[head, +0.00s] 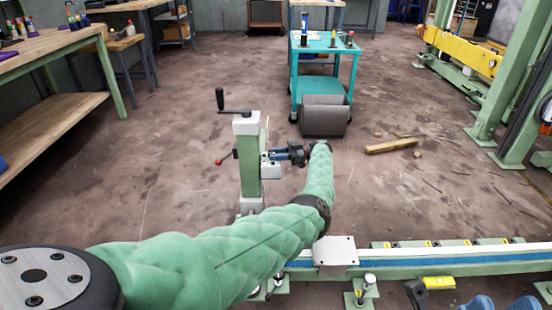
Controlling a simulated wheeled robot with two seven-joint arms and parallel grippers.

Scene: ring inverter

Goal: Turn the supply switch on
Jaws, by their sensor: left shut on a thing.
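A small light-grey box (271,169) is mounted on the right side of a green upright post (248,165). I take it to be the supply switch's housing, but its face is small and partly covered. My left gripper (279,154) reaches it from the right, with its dark blue fingers at the box's upper part. The gripper is shut on a small part there, most likely the switch handle. The fingers hide that part, so its position cannot be read. My right gripper cannot be made out in the view.
A green rail (440,260) runs across the lower right. A teal cart (324,48) stands behind, with a wooden block (391,146) on the floor nearby.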

